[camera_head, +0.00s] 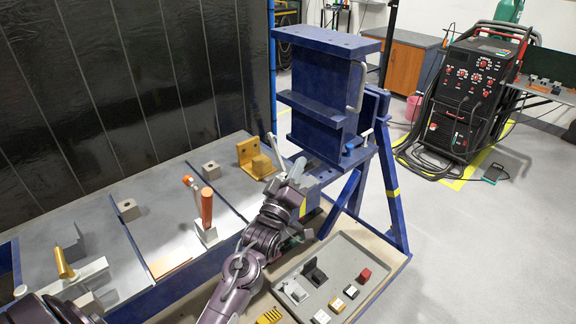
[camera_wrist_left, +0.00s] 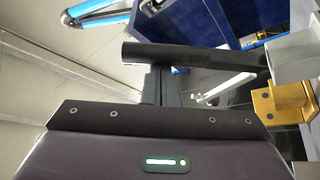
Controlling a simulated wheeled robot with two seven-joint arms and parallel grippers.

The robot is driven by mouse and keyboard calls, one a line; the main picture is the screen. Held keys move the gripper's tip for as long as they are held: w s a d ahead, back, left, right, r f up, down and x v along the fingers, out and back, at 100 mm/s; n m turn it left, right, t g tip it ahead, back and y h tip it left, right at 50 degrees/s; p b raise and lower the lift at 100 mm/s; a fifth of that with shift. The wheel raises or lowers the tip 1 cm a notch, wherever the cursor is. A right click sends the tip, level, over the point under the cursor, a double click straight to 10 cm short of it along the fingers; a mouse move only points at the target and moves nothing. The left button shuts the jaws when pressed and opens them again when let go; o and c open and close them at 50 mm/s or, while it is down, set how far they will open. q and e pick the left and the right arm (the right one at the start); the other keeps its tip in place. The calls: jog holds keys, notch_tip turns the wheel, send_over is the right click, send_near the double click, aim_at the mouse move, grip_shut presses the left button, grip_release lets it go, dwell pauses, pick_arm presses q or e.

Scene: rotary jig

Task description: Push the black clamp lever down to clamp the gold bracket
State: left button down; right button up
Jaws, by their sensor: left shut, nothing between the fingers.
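The gold bracket (camera_head: 247,151) stands on the grey bench top beside the blue frame, with a gold block against it. It also shows at the right of the left wrist view (camera_wrist_left: 262,104). The black clamp lever (camera_wrist_left: 190,55) is a dark round bar crossing the left wrist view, its right end at a grey block. I cannot clearly pick it out in the head view. My left gripper (camera_head: 297,168) is shut and empty, just right of the bracket. In the left wrist view its fingers (camera_wrist_left: 160,84) reach up to the bar; whether they touch it is unclear. My right gripper is not in view.
The blue frame (camera_head: 322,105) rises close behind my left gripper. An orange-handled clamp (camera_head: 206,206) stands upright on the bench, left of my arm. A grey tray (camera_head: 335,258) with several small parts lies to the right.

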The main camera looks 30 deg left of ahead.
pick_arm(q)
jog(key=d+f+m+h+b, duration=0.1)
jog(key=f+m+h+b, duration=0.2)
jog(key=m+h+b, duration=0.2)
jog(key=s+d+f+m+h+b, duration=0.1)
jog(key=f+m+h+b, duration=0.3)
jog(key=m, duration=0.6)
jog(key=shift+d+t+h+b, duration=0.3)
jog(key=shift+d+h+b, duration=0.1)
jog(key=shift+d+b, duration=0.3)
